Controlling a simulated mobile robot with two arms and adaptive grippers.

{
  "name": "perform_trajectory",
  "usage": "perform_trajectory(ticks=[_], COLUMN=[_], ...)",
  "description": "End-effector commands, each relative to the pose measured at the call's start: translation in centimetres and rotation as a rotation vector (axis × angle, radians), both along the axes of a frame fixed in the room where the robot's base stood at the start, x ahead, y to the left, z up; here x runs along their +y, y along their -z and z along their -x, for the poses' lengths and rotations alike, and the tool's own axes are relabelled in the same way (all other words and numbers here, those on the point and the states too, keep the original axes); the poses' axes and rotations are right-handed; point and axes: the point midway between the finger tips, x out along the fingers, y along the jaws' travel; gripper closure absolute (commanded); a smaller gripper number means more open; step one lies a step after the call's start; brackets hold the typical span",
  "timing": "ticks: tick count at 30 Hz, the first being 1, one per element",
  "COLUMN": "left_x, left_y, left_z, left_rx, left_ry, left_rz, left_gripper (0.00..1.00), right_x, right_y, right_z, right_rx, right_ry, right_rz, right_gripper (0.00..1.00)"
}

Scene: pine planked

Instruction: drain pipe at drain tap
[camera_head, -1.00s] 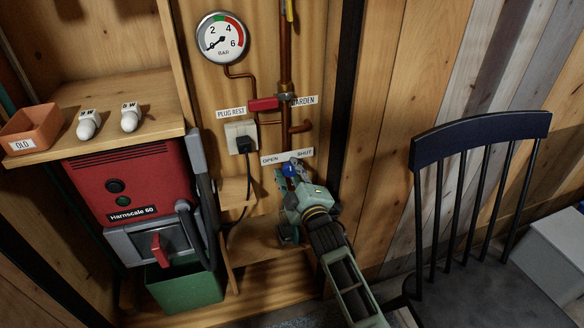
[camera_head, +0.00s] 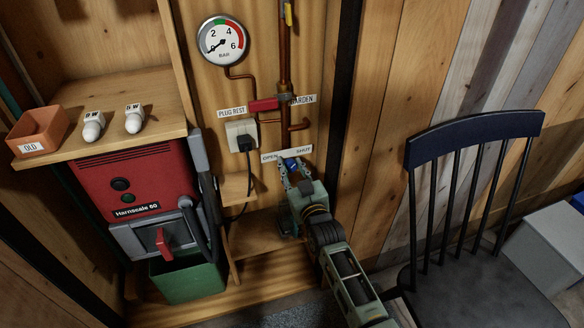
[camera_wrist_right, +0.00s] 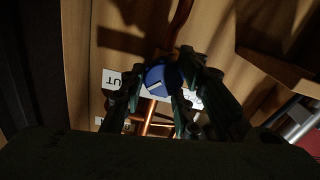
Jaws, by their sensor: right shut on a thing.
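The drain tap is a blue round knob (camera_wrist_right: 164,80) with a pale line across its face, between the fingers of my right gripper (camera_wrist_right: 166,92) in the wrist view. In the head view the blue knob (camera_head: 291,164) shows just below the OPEN/SHUT label (camera_head: 287,154). My right gripper (camera_head: 289,176) is shut on it, its arm coming up from the bottom right. The copper pipe (camera_head: 285,60) runs down the back panel above. The gripper and wrist hide the pipe's lower end. My left gripper is not in view.
A red lever (camera_head: 264,105) and a pressure gauge (camera_head: 222,41) reading near zero are above. Left stand a red machine (camera_head: 150,182), a green bin (camera_head: 188,282) and a shelf with an orange tray (camera_head: 39,131). A dark chair (camera_head: 474,138) stands right.

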Motion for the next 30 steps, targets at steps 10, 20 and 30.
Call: perform_trajectory(ticks=[10,20,30], left_x=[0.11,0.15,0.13], left_y=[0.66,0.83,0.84], left_z=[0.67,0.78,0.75], left_rx=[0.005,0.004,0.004], left_ry=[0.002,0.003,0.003], left_rz=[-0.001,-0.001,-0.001], left_gripper=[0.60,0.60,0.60], right_x=[-0.33,-0.41,-0.49], right_y=[-0.68,-0.62,-0.61], right_z=[-0.31,-0.33,-0.35], right_rx=[0.041,0.056,0.056], right_ry=[0.004,0.005,0.006], right_rz=[-0.175,-0.222,-0.223], right_gripper=[0.97,0.97,0.70])
